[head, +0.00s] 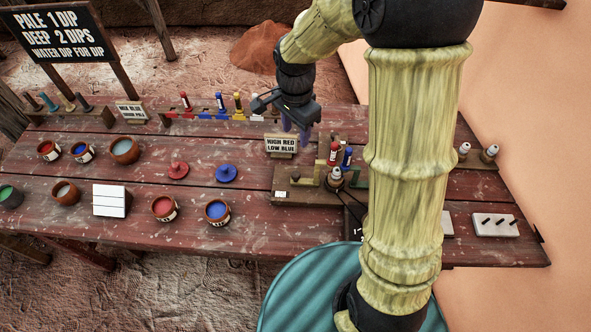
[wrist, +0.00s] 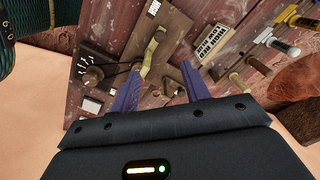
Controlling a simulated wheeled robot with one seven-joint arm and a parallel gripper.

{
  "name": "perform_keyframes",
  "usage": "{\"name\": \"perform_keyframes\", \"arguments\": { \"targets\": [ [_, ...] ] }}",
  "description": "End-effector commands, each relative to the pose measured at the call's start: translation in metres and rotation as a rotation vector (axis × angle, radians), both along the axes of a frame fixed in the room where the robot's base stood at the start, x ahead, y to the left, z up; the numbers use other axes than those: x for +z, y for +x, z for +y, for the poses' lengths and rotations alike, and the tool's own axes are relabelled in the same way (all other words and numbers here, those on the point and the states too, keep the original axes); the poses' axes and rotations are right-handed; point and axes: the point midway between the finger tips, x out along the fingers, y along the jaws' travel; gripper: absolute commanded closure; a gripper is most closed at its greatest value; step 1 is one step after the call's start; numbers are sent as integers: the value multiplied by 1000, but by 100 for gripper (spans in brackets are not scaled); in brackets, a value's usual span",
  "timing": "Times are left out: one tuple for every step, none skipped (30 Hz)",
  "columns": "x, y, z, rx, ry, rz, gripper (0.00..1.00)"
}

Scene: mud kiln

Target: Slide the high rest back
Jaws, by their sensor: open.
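A sign (head: 281,145) reads "HIGH RED LOW BLUE" and also shows in the wrist view (wrist: 212,42). In front of it is a wooden board (head: 300,198) carrying a yellow-green rest (head: 321,173). A red-topped bottle (head: 333,154) and a blue-topped bottle (head: 347,157) stand behind the board. My gripper (head: 294,130) is open above the sign area, its purple fingers pointing down with nothing between them; they also show in the wrist view (wrist: 160,85).
Red and blue paint pots (head: 165,208) (head: 217,212) and red and blue lids (head: 177,170) (head: 226,173) lie left of the board. A rack of colored tools (head: 220,115) stands behind. A white pegged block (head: 494,225) is at right. My arm hides part of the table.

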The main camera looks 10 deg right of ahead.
Motion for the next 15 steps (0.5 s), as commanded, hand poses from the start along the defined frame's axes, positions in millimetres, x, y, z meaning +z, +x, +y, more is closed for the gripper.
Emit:
{"name": "perform_keyframes", "arguments": {
  "targets": [
    [-1,0,0,0,0,0,54],
    [-2,0,0,0,-1,1,54],
    [-3,0,0,0,-1,1,54],
    [-5,0,0,0,0,2,54],
    [-7,0,-1,0,-1,3,54],
    [-12,-1,-1,0,-1,4,54],
    [-15,-1,0,0,-1,4,54],
    [-19,-1,0,-1,-1,5,54],
    [-25,-1,0,0,-1,4,54],
    [-29,-1,0,0,0,6,54],
    [-34,-1,0,1,0,6,54],
    [-41,-1,0,2,-2,6,54],
    [-47,-1,0,1,-1,7,54],
    [-52,-1,0,0,-1,7,54],
    [-59,-2,0,1,0,6,54]
  ]
}}
